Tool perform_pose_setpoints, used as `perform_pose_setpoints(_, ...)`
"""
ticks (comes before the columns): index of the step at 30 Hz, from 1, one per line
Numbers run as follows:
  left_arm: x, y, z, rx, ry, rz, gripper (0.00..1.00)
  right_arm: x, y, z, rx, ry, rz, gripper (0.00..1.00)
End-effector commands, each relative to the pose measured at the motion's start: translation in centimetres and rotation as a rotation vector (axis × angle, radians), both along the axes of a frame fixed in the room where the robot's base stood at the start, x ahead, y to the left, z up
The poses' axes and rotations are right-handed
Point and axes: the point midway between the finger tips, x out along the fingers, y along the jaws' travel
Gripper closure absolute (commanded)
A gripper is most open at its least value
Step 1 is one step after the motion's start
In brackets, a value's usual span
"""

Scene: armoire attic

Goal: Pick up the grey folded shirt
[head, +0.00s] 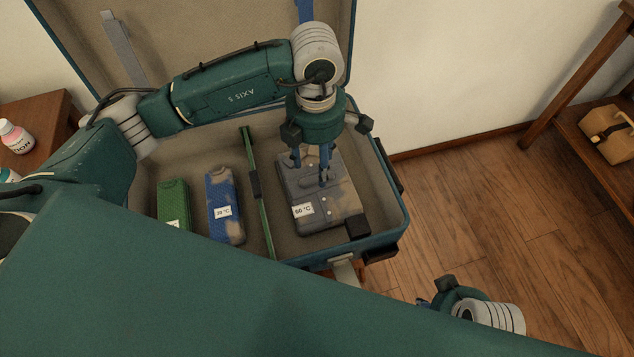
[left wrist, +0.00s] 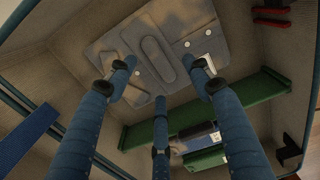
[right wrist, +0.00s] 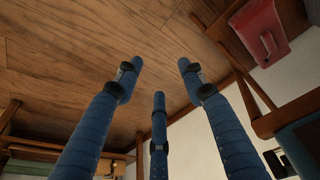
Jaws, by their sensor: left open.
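The grey folded shirt (head: 310,208), with brownish patches and a white "60 °C" label, lies flat in the right compartment of the open suitcase (head: 372,238). My left gripper (head: 312,172) points down over the shirt's upper part. In the left wrist view the shirt (left wrist: 160,50) lies beyond the three blue, spread fingers (left wrist: 162,78); nothing is between them. I cannot tell whether the fingertips touch the cloth. My right gripper (head: 425,302) is low at the right, outside the suitcase. Its fingers (right wrist: 158,75) are spread and empty over the floor.
A green divider (head: 258,195) separates the shirt from a blue rolled item (head: 224,203) and a green one (head: 173,203). The raised lid stands behind. Floor is clear between.

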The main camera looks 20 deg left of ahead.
Motion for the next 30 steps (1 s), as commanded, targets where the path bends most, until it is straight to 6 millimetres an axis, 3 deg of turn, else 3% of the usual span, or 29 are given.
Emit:
perform_pose_setpoints(9, 0.6, 0.2, -4.5, 0.000, 0.001, 0.001, 0.49, -0.5, -0.1, 2.8, 0.000, -0.017, -0.001, 0.60)
perform_pose_setpoints(18, 0.6, 0.2, -4.8, 0.001, 0.001, -0.001, 0.49, -0.6, -0.2, 3.2, 0.000, -0.016, -0.002, 0.60)
perform_pose_setpoints(26, 0.6, 0.2, -4.8, 0.000, 0.000, 0.000, 1.00, -0.6, -0.2, 3.2, -0.001, -0.016, -0.003, 0.60)
perform_pose_setpoints(30, 0.6, 0.2, -4.8, -0.001, -0.001, 0.000, 1.00, -0.6, -0.2, 3.2, -0.001, -0.016, -0.003, 0.60)
